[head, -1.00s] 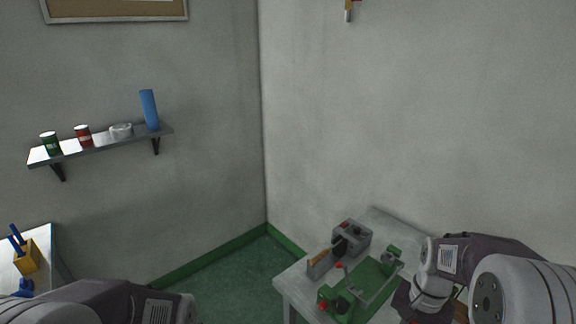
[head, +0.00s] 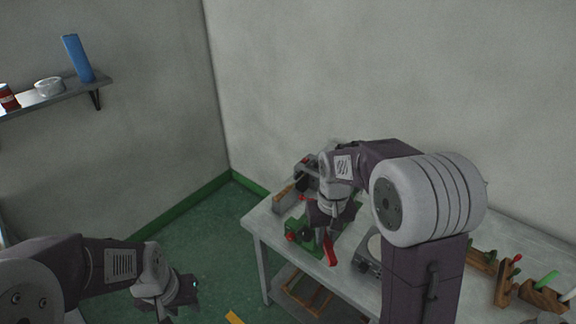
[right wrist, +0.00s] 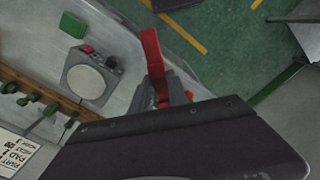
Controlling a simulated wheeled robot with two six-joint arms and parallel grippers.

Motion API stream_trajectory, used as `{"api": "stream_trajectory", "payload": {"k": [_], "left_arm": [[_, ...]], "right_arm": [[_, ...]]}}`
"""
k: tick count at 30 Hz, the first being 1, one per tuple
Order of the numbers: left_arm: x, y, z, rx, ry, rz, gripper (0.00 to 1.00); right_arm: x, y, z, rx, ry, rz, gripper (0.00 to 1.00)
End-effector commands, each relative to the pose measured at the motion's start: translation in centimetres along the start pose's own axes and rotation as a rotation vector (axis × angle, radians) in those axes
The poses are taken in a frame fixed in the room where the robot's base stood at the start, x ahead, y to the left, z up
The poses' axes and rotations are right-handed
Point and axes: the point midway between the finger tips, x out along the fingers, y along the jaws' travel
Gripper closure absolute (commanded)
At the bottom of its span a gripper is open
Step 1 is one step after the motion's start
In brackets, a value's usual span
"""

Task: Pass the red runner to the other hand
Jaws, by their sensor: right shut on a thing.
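The red runner (head: 330,252) is a narrow red bar hanging from my right gripper (head: 326,222), above the near edge of the workbench (head: 262,228). In the right wrist view the runner (right wrist: 152,52) sticks out from between the fingertips (right wrist: 168,97), which are shut on it. The gripper housing hides its lower end there. My left gripper (head: 180,292) is at the lower left in the head view, apart from the runner and over the floor. It appears empty, but its finger gap is too small to read.
A green clamp-like device (head: 302,240) stands on the bench beside my right gripper. A grey unit with a round plate (head: 373,246) is right of it. Wooden tool racks (head: 484,262) stand further right. Open green floor lies between my left gripper and the bench.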

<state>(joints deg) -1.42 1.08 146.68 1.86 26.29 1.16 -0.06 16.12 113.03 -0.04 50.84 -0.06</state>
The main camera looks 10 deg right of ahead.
Motion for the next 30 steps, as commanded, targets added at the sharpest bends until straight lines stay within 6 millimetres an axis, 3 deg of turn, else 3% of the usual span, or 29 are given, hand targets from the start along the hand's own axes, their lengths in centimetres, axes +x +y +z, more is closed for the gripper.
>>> {"api": "stream_trajectory", "payload": {"k": [5,12,18,22,27,30], "left_arm": [[0.0,0.0,0.0,0.000,0.000,0.000,0.64],[0.0,0.0,0.0,0.000,0.000,0.000,0.64],[0.0,0.0,0.0,0.000,0.000,0.000,0.64],[0.0,0.0,0.0,0.000,0.000,0.000,0.64],[0.0,0.0,0.0,0.000,0.000,0.000,0.64],[0.0,0.0,0.0,0.000,0.000,0.000,0.64]], "right_arm": [[0.5,-2.5,-0.4,-0.102,0.000,0.000,1.00],[2.1,-10.3,-1.6,-0.439,-0.001,0.000,1.00],[2.9,-14.9,-2.3,-0.638,-0.001,0.000,1.00],[3.1,-16.1,-2.5,-0.693,0.000,0.000,1.00],[3.2,-16.3,-2.6,-0.718,-0.001,0.000,1.00],[3.2,-16.2,-2.6,-0.823,0.000,0.000,1.00]]}}
